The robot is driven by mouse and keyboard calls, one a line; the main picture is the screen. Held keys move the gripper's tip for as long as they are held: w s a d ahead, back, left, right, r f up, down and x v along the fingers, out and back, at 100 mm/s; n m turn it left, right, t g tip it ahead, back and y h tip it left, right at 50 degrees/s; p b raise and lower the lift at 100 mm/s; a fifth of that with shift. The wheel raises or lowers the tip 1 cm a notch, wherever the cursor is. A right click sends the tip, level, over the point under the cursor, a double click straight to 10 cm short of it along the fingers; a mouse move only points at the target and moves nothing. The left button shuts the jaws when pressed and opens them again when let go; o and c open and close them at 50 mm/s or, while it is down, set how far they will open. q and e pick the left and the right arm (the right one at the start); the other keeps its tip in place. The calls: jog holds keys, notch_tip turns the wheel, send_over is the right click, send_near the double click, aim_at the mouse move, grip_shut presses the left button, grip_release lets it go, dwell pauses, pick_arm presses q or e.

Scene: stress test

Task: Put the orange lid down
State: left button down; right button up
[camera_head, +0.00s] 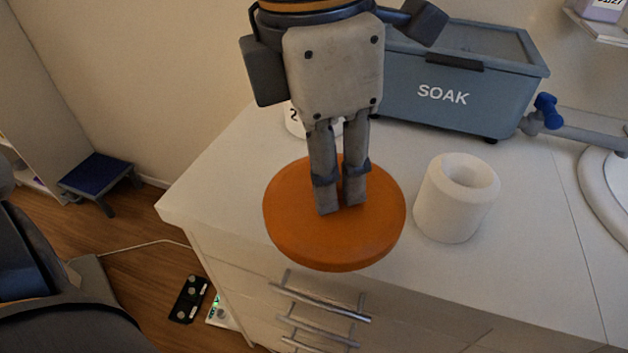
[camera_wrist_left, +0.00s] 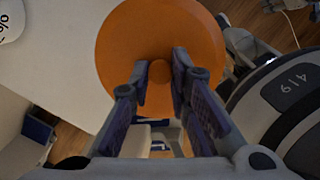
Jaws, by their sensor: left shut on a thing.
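The orange lid (camera_head: 290,225) is a round disc with a small knob. It is at the front left part of the white counter in the head view, overlapping the counter's front edge in the picture. My left gripper (camera_head: 341,205) comes down from above with its fingers at the lid's middle. In the left wrist view the fingers (camera_wrist_left: 163,75) are on both sides of the orange knob (camera_wrist_left: 159,71), and the lid (camera_wrist_left: 125,45) spreads beyond them. I cannot tell whether the lid touches the counter. My right gripper is not seen.
A white roll (camera_head: 447,212) stands on the white counter (camera_head: 235,165) right of the lid. A grey-blue tub marked SOAK (camera_head: 440,105) is behind. A white container (camera_head: 294,120) is partly hidden behind my gripper. Drawer handles (camera_head: 325,300) stick out below the counter edge.

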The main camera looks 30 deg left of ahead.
pick_arm(q)
jog(key=w+a+f, duration=0.2)
jog(key=w+f, duration=0.1)
jog(key=w+a+f, duration=0.3)
jog(key=w, duration=0.1)
jog(key=w+a+f, duration=0.2)
jog(key=w+f, duration=0.1)
jog(key=shift+w+a+f, duration=0.15)
jog(key=shift+w+a, duration=0.05)
jog(key=shift+a, duration=0.1)
notch_tip(320, 180, down, 3)
jog(key=shift+w+a, duration=0.1)
jog(key=shift+w, duration=0.05)
jog(key=shift+f, duration=0.15)
jog(key=shift+f, duration=0.1)
jog(key=shift+f, duration=0.1)
jog(key=c, duration=1.5)
grip_release()
